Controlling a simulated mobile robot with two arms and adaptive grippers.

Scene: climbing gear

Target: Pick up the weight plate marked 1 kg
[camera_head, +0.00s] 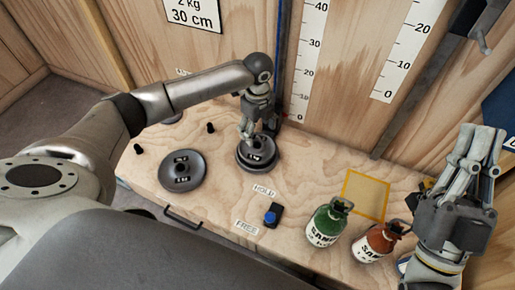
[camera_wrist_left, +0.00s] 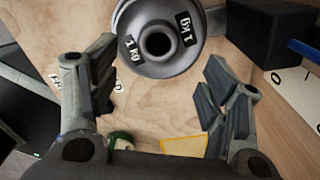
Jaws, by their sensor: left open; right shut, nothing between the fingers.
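The grey round weight plate (camera_wrist_left: 180,62) marked 1 KG fills the top middle of the left wrist view, its centre hole visible. In the head view a dark plate (camera_head: 257,159), seemingly the same one, lies on the wooden bench (camera_head: 225,190), seemingly on top of another disc. My left gripper (camera_head: 250,135) is right above it, partly covering it. In the wrist view my left gripper (camera_wrist_left: 158,98) has its fingers spread with nothing between them; the plate lies beyond the fingertips. My right gripper (camera_head: 478,150) is shut and empty at the far right, fingers pointing up.
Another dark plate (camera_head: 182,178) lies to the left. A blue-topped button (camera_head: 272,217) sits near HOLD and FREE labels. Green (camera_head: 325,226) and red (camera_head: 376,243) bottles stand right, by a yellow-outlined square (camera_head: 365,194). Small black pegs (camera_head: 211,128) stand at left. A wooden wall rises behind.

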